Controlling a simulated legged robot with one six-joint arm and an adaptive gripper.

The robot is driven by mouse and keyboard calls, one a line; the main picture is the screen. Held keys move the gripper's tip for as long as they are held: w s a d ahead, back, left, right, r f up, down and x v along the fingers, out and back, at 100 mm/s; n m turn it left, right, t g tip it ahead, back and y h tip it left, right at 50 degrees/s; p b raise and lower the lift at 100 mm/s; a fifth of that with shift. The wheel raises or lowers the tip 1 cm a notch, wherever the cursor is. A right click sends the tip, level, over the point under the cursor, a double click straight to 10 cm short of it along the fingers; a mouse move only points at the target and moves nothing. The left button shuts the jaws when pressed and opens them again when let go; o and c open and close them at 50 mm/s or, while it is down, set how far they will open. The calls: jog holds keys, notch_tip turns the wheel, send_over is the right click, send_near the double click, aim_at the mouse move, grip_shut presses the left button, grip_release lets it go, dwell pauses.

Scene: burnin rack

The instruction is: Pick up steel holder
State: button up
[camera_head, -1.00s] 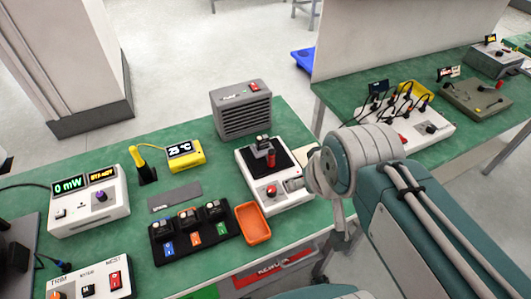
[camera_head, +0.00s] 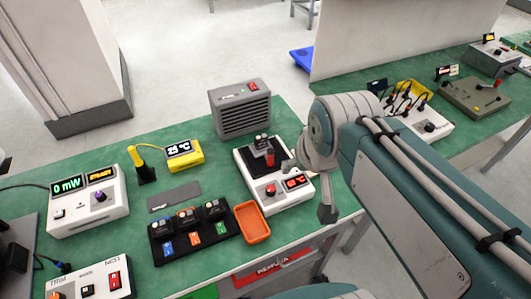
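A small grey metallic piece (camera_head: 262,141) with a dark top, which looks like the steel holder, stands on the dark plate of the white heater unit (camera_head: 290,202), behind a red upright part (camera_head: 270,158). Similar small dark-and-grey pieces (camera_head: 213,208) sit in the black rack (camera_head: 180,252) with blue, orange and green labels. I cannot tell their material for sure. My gripper (camera_head: 290,166) is at the right side of the heater unit, partly hidden by my wrist. Its fingers are too small and covered to tell whether they are open. I see nothing held.
An orange tray (camera_head: 252,222) lies between rack and heater. A grey vented box (camera_head: 242,112) stands behind the heater. A yellow 25 °C display (camera_head: 184,155), power meter (camera_head: 88,205) and switch box (camera_head: 90,279) stand left. Some green bench (camera_head: 120,160) is bare.

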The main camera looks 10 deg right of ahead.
jog(key=w+f+m+g, duration=0.3)
jog(key=w+f, duration=0.1)
jog(key=w, duration=0.9)
jog(key=m+g, duration=0.2)
jog(key=m, duration=0.1)
send_over(270, 157)
jog(key=f, duration=0.6)
jog(key=w+f, duration=0.1)
jog(key=f, duration=0.2)
jog(key=shift+d, duration=0.1)
jog(key=shift+w+f, duration=0.15)
jog(key=shift+f, duration=0.3)
notch_tip(270, 157, down, 5)
jog(key=shift+r, duration=0.15)
notch_tip(270, 157, down, 6)
jog(key=shift+d+r, duration=0.1)
grip_shut()
